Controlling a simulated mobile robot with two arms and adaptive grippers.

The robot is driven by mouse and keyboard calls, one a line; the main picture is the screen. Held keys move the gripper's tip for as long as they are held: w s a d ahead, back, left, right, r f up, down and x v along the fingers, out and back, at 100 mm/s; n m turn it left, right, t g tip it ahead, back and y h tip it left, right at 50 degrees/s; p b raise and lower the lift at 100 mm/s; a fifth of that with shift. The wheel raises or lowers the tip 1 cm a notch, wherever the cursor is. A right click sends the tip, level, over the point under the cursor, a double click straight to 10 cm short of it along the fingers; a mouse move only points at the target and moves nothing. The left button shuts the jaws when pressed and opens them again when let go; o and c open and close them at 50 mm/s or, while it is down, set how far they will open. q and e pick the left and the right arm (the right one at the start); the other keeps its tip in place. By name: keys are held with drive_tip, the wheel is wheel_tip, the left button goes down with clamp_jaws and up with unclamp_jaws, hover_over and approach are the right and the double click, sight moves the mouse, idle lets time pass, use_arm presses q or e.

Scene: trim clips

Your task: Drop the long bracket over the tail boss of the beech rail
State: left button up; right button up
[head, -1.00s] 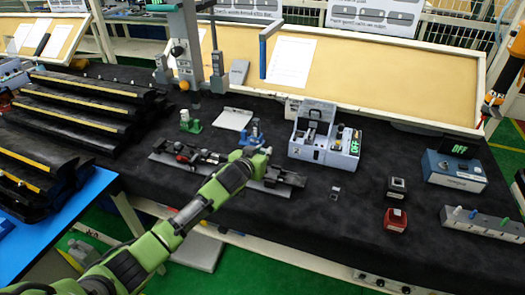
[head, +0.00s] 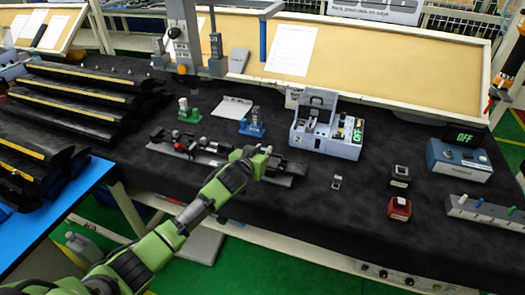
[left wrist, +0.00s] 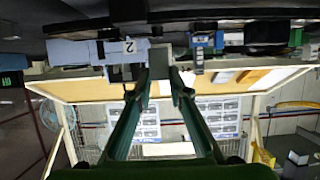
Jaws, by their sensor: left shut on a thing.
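My left gripper (head: 258,158) reaches in from the lower left, over the right part of a long dark fixture on the black bench. Its fingers are hidden by my arm in the head view. In the left wrist view its fingers (left wrist: 159,75) close on a small grey piece (left wrist: 159,58), likely the long bracket, seen nearly end-on. The fixture's grey base (head: 288,181) runs left to right, with dark clamps and parts on it. I cannot make out a beech-coloured rail or its tail boss; my gripper covers part of the fixture. My right gripper is not in view.
Behind the fixture stand a green stand (head: 188,112), a blue stand (head: 252,124) and a grey-blue machine (head: 325,138). A small metal clip (head: 337,182) and a red box (head: 399,209) lie to the right. The cloth between them is clear.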

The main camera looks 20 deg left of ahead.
use_arm(q)
drive_tip(key=shift+p, duration=0.45)
idle(1.2)
drive_tip(key=shift+f+b, duration=1)
drive_tip(key=shift+f, duration=0.45)
drive_tip(key=o, duration=1)
drive_tip(key=shift+s, duration=0.1)
drive_tip(key=v, duration=1.2)
